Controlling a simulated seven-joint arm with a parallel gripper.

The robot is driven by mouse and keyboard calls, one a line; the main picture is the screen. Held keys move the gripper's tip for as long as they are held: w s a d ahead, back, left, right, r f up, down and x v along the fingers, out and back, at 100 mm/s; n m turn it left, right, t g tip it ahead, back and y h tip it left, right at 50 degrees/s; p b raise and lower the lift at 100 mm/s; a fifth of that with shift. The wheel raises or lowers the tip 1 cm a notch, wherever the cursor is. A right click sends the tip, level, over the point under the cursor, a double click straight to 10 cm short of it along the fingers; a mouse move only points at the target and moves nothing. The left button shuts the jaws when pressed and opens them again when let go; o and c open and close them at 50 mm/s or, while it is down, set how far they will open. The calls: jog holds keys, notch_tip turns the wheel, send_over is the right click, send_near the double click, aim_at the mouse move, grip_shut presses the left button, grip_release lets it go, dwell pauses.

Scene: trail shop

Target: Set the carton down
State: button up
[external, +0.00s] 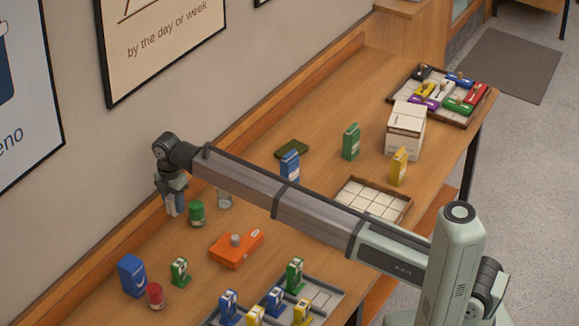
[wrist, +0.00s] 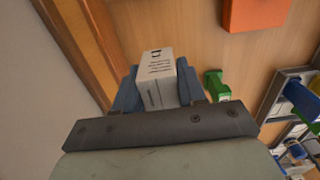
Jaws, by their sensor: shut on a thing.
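My gripper (external: 173,207) is at the left of the bench, near the wall. It is shut on a white carton (wrist: 157,68) with dark print, which shows between the two blue-grey fingers in the wrist view. In the external view the carton is mostly hidden by the fingers. The carton's end points away from the wrist, over bare wood. I cannot tell whether it touches the bench.
An orange box (external: 236,249), a blue box (external: 132,276), a red-lidded jar (external: 155,296) and a green carton (external: 180,271) stand nearer. An empty-looking tiled tray (external: 372,203) lies mid-bench.

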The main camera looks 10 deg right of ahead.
jog(key=shift+f, duration=6)
jog(key=o, duration=1.1)
jog(key=shift+f, duration=0.15)
notch_tip(320, 180, up, 12)
jog(key=shift+r, duration=0.2)
